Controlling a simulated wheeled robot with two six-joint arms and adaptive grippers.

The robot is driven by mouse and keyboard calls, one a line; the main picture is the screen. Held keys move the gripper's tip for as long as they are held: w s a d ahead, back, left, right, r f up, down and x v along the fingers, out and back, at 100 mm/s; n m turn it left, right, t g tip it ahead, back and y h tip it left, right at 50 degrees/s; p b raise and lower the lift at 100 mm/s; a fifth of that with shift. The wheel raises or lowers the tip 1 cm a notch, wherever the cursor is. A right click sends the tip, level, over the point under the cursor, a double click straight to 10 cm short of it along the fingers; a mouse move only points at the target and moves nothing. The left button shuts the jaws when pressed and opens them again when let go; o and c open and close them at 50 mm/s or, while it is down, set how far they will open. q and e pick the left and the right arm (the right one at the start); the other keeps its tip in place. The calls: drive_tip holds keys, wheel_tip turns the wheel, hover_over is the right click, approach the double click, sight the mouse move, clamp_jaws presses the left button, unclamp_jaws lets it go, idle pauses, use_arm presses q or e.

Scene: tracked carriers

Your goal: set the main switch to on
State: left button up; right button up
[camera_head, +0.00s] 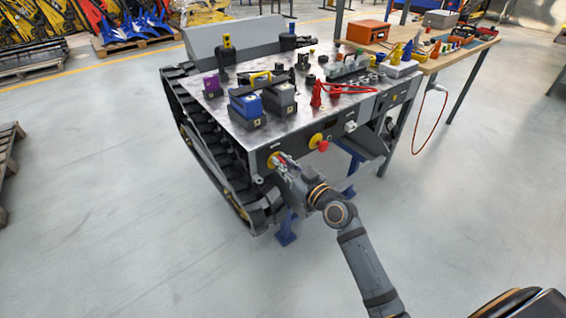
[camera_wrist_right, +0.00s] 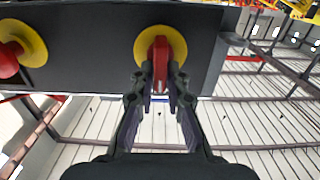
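The main switch is a red handle (camera_wrist_right: 160,50) on a round yellow plate (camera_wrist_right: 177,40), on the dark front panel of the tracked carrier. In the wrist view the handle stands along the picture's vertical. In the head view the yellow plate (camera_head: 272,161) is at the panel's left part, partly covered by my gripper. My right gripper (camera_wrist_right: 160,77) has its two fingers close on either side of the red handle and looks shut on it. In the head view the right gripper (camera_head: 284,163) is at the switch. My left gripper is not in view.
A red mushroom button on a yellow plate (camera_head: 317,141) sits right of the switch on the panel; it shows at the left in the wrist view (camera_wrist_right: 8,60). Blue and grey blocks (camera_head: 245,104) and red clamps (camera_head: 316,94) stand on the carrier's deck (camera_head: 300,118). Floor in front is clear.

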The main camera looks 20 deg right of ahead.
clamp_jaws()
drive_tip(key=m, duration=0.3)
drive_tip(key=shift+w+d, duration=0.1)
drive_tip(key=shift+d, duration=0.15)
drive_tip(key=shift+d+m+p, duration=0.1)
drive_tip(key=shift+m+p, duration=0.3)
drive_tip(key=shift+m, duration=0.6)
use_arm(q)
drive_tip(key=s+a+f+p, duration=0.2)
drive_tip(key=s+f, duration=0.1)
drive_tip(key=f, duration=0.4)
drive_tip(key=shift+f, duration=0.2)
use_arm(e)
drive_tip(key=shift+w+d+f+m, duration=0.15)
drive_tip(key=shift+f+m, duration=0.15)
drive_tip(key=shift+m, duration=1.9)
drive_tip(key=shift+d+f+m, duration=0.2)
drive_tip(key=shift+f+m, duration=0.1)
drive_tip(key=shift+m, duration=1.9)
drive_tip(key=shift+w+d+f+m, duration=0.15)
drive_tip(key=shift+f+m, duration=0.15)
drive_tip(key=shift+m, duration=1.9)
drive_tip(key=shift+s, duration=0.1)
